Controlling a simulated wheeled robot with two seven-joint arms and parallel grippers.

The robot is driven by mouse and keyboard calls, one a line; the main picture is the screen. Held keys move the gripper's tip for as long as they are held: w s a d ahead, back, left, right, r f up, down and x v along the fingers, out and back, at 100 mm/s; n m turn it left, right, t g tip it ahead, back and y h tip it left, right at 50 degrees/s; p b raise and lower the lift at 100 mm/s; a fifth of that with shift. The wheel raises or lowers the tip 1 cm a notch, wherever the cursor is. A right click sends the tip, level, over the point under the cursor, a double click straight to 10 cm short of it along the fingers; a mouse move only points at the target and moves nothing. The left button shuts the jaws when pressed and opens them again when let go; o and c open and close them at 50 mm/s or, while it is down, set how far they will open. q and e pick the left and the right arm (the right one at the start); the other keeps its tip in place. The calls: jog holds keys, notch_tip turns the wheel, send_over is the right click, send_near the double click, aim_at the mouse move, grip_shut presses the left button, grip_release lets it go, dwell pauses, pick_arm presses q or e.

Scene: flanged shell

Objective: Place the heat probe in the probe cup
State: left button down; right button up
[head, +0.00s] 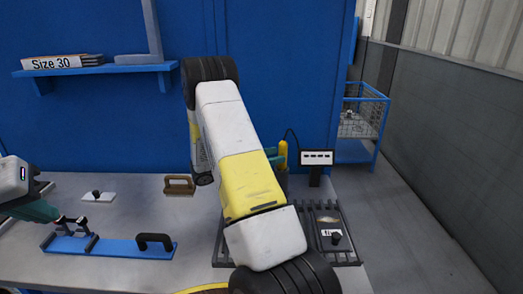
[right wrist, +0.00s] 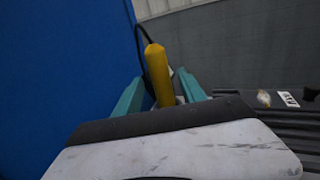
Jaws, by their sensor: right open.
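The heat probe (head: 283,154) has a yellow handle and stands nearly upright beside the display box, with a black cable at its top. In the right wrist view the yellow probe (right wrist: 159,75) rises between the two teal fingers of my open right gripper (right wrist: 160,92); I cannot tell whether they touch it. In the head view my right arm largely covers this gripper. The probe's lower end is hidden, and I cannot make out the probe cup. My left gripper (head: 72,220) is at the left end of a blue plate; its jaw state is unclear.
The display box (head: 317,157) stands right of the probe. A dark slotted rack (head: 346,252) lies in front, partly behind my arm. The blue plate (head: 120,247) with a black handle, a tan handled block (head: 179,186) and a white plate (head: 106,198) lie on the grey table at left.

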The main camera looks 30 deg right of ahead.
jog(key=s+a+r+m+t+y, duration=0.2)
jog(key=s+a+r+m+y, duration=0.3)
jog(key=a, duration=0.4)
jog(key=s+a+r+m+t+y, duration=0.3)
jog(key=s+a+r+m+y, duration=0.2)
jog(key=s+a+y, duration=0.3)
jog(key=s+a+r+m+t+y, duration=0.3)
jog(key=s+a+r+m+y, duration=0.3)
jog(key=a, duration=0.4)
jog(key=s+y, duration=0.1)
jog(key=s, duration=0.1)
jog(key=shift+s+a+r, duration=0.35)
jog(key=shift+a+r, duration=0.05)
